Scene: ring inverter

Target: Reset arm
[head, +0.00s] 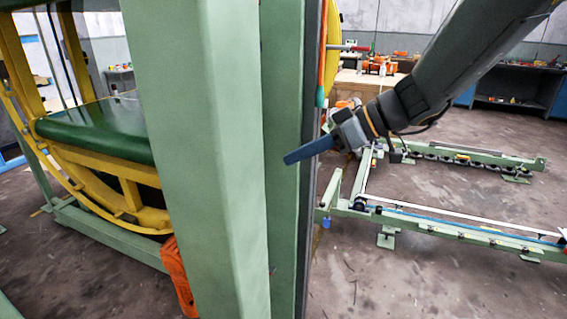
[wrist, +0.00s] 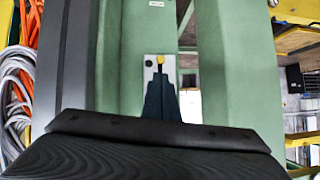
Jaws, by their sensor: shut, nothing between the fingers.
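My gripper (head: 290,159) is shut and empty. In the head view its dark blue fingers point left, in front of the green post (head: 285,60). My dark arm comes in from the upper right. A small yellow knob (wrist: 160,59) shows on the plate just beyond the tips. I cannot tell whether the tips touch it.
A broad green column (head: 200,150) fills the head view's centre left. A low green conveyor frame (head: 450,228) lies at right. Orange and grey cables (wrist: 18,80) hang at the wrist view's left.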

